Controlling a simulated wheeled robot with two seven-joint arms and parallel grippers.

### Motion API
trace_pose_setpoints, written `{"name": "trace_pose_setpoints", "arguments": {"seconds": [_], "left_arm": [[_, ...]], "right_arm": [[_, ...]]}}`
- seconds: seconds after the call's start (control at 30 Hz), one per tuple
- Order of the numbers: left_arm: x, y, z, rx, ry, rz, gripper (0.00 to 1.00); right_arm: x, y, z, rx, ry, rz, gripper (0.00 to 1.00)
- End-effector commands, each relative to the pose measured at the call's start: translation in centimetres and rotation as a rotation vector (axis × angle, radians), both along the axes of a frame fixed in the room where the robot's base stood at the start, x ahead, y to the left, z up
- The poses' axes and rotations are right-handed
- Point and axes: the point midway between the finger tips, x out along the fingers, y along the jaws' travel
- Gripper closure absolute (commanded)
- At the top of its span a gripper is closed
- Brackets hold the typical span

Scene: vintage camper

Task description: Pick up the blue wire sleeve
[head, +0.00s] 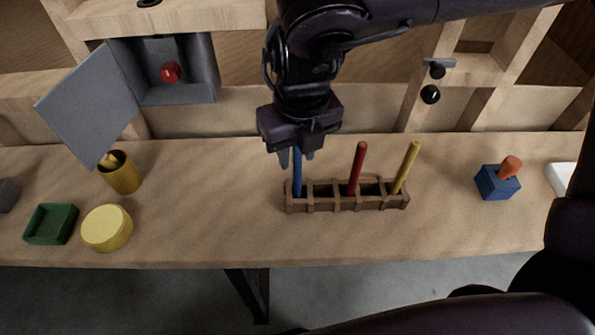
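The blue wire sleeve (297,181) stands upright in the left end slot of a brown wooden rack (333,203) on the workbench. My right gripper (297,157) points down over it. Its two fingertips are apart, with the top of the blue sleeve showing between them and a small gap on the sides. The sleeve's very top is hidden by the gripper. Its foot is inside the rack. My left gripper is not in view.
A red stick (357,168) and a yellow stick (406,168) lean in the same rack. A blue block with an orange peg (497,183) stands right. A yellow cup (122,174), yellow round lid (107,229) and green tray (51,224) stand left. An open grey box (205,92) is behind.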

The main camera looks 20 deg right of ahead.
Motion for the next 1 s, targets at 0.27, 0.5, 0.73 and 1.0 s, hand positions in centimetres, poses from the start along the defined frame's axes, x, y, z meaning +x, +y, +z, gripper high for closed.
{"name": "trace_pose_setpoints", "arguments": {"seconds": [0.27,0.5,0.73,1.0], "left_arm": [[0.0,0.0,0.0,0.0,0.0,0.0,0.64],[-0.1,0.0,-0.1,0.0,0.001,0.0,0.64],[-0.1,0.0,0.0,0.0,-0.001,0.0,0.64],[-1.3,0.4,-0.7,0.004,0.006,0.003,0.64]], "right_arm": [[0.0,0.0,0.0,0.0,0.0,0.0,1.0],[0.0,0.0,0.0,0.0,0.0,0.0,1.0],[0.1,0.0,0.6,0.001,-0.002,0.0,1.0],[0.1,0.0,4.5,0.003,-0.004,-0.002,1.0]]}}
